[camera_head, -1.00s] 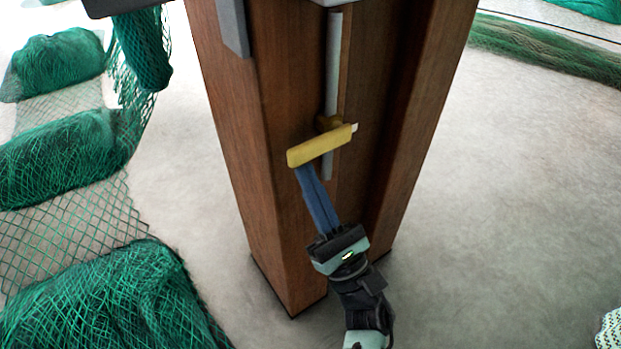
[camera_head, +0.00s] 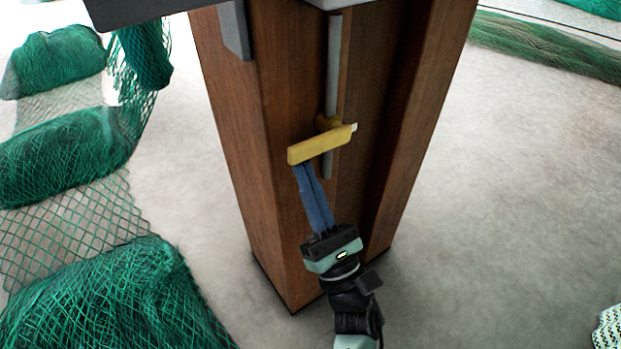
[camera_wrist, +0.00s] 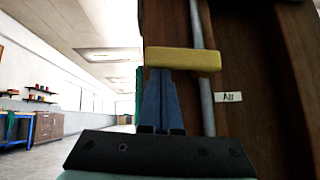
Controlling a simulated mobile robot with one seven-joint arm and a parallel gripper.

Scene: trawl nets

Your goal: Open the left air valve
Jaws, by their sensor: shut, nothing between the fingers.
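The air valve has a yellow lever handle (camera_head: 322,144) on a grey vertical pipe (camera_head: 333,70), set in the recess of a brown wooden post. The handle slants slightly, its left end lower in the head view. In the wrist view the yellow handle (camera_wrist: 183,60) lies nearly level, and a white "Air" label (camera_wrist: 229,98) sits to its right on the wood. My gripper (camera_head: 300,168) is shut and empty, its blue fingers pointing up at the underside of the handle's left end. The fingertips are at or very near the handle; I cannot tell whether they touch.
The wooden post (camera_head: 240,150) stands on a pale floor, with a grey tabletop (camera_head: 150,10) at upper left. Green nets (camera_head: 115,300) lie along the left, and another net (camera_head: 550,50) at upper right.

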